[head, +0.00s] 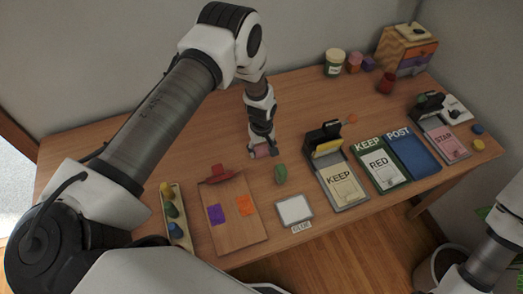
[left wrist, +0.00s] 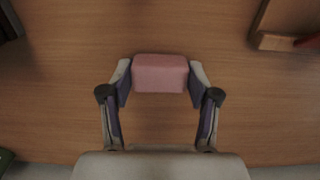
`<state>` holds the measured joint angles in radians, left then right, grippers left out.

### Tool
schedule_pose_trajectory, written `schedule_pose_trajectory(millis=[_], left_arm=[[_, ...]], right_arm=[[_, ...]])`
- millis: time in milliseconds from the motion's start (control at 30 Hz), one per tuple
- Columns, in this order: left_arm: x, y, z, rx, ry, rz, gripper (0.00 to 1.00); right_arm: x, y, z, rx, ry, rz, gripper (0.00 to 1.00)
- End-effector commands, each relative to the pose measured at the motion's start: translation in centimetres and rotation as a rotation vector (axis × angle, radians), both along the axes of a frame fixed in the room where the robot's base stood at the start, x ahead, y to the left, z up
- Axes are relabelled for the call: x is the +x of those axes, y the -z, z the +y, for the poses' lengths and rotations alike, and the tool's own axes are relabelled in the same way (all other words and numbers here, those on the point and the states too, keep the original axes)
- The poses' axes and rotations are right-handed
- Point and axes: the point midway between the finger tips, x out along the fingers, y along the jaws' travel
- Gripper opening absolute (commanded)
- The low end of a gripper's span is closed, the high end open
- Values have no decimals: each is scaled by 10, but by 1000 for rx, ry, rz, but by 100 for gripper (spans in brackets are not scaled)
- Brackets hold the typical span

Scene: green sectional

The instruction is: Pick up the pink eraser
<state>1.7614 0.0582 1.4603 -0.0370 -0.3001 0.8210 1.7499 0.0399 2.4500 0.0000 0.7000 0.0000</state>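The pink eraser (head: 262,152) is at the middle of the wooden desk, between the fingertips of my left gripper (head: 263,145). In the left wrist view the eraser (left wrist: 160,73) is a pink block with both finger pads of my left gripper (left wrist: 160,80) against its sides. The gripper is shut on it. I cannot tell whether the eraser rests on the desk or is just above it. My right gripper is out of view; only part of my right arm shows at the lower right.
A green object (head: 280,174) lies just in front of the eraser. A wooden board (head: 236,230) with a red clip stands front left, beside a tray (head: 178,215) of coloured pieces. A KEEP stamp pad (head: 344,187) and several trays fill the right.

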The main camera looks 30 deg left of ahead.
Motion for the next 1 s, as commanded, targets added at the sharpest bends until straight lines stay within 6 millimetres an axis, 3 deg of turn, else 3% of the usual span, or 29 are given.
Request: schedule_pose_trajectory(millis=[33, 67, 533, 900, 1000], left_arm=[[0, 0, 0, 0, 0, 0, 30], [0, 0, 0, 1, 0, 1, 22], [0, -8, 0, 0, -1, 0, 22], [0, -83, 0, 0, -1, -1, 22], [0, -95, 0, -1, 0, -1, 22]], right_arm=[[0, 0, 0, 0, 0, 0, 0], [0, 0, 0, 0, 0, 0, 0], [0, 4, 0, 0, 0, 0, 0], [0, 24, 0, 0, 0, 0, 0], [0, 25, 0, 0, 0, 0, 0]])
